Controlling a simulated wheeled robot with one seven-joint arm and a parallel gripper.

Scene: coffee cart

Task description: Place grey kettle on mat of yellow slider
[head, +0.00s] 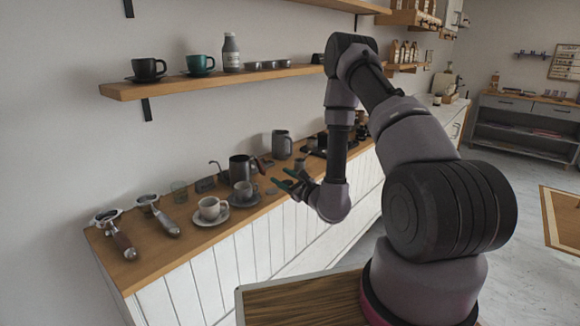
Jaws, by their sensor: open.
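A dark grey kettle (239,168) with a thin gooseneck spout on its left stands upright on the wooden counter, behind a grey cup on a saucer. I see no contact with the kettle. I cannot make out a mat or a yellow slider; my arm covers part of the counter on the right.
A grey cup (243,190) and a white cup (210,208) stand in front of the kettle. A grey jug (281,146) stands behind my gripper. Two portafilters (122,243) (160,217) lie at the left. A wall shelf (215,82) hangs above the counter (148,262).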

